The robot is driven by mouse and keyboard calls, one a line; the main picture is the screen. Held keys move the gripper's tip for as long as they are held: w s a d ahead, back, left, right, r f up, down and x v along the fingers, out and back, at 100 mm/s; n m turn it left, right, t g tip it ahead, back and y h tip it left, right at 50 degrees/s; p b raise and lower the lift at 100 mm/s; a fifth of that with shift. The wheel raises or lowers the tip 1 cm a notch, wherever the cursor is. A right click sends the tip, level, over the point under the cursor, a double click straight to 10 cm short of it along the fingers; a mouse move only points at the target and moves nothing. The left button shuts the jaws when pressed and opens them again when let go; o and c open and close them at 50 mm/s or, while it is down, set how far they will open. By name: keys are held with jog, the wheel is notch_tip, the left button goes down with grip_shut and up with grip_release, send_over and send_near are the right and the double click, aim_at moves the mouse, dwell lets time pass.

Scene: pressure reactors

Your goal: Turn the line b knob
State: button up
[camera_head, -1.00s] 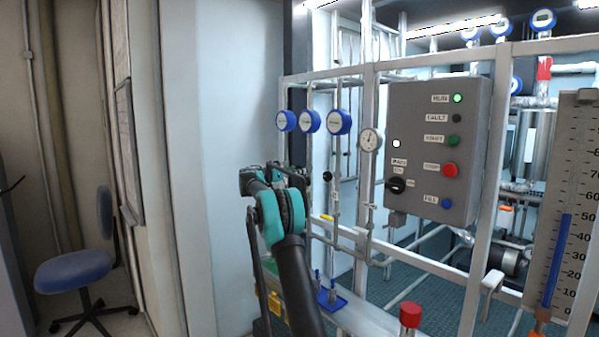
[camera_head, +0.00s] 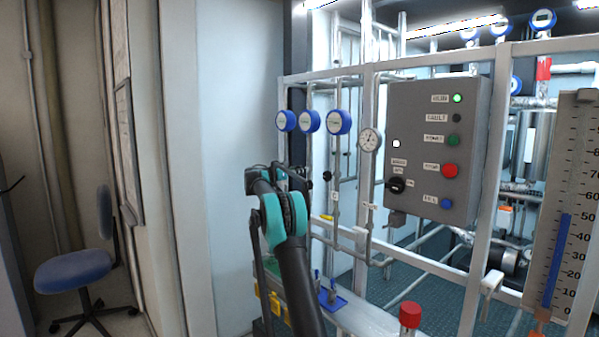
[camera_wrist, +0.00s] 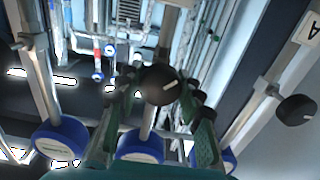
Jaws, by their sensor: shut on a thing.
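In the wrist view a round black knob (camera_wrist: 160,84) with a white mark on its face sits between the fingers of my gripper (camera_wrist: 158,104). The green-padded fingers are closed on it from both sides. Its label is not visible. In the head view my gripper (camera_head: 284,173) is at the pipe frame, below the blue gauges, and my arm hides the held knob. Another black knob (camera_wrist: 297,110) stands apart at the right of the wrist view, near a label "A" (camera_wrist: 313,29). A black knob (camera_head: 327,176) shows just right of my gripper in the head view.
Three blue gauges (camera_head: 309,121) sit above my gripper. A dial gauge (camera_head: 370,140) and a grey control box (camera_head: 432,150) are to the right. Metal pipes and frame bars surround the knobs. A blue chair (camera_head: 75,268) stands at the far left.

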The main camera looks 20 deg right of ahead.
jog(key=shift+n, duration=0.3)
jog(key=n, duration=0.5)
jog(key=shift+n, duration=0.3)
jog(key=n, duration=1.2)
jog(key=shift+f+n, duration=0.1)
jog(key=shift+n, duration=0.3)
jog(key=n, duration=0.5)
jog(key=shift+a, duration=0.1)
jog(key=shift+n, duration=0.3)
jog(key=o, duration=1.2)
jog(key=shift+c, duration=0.2)
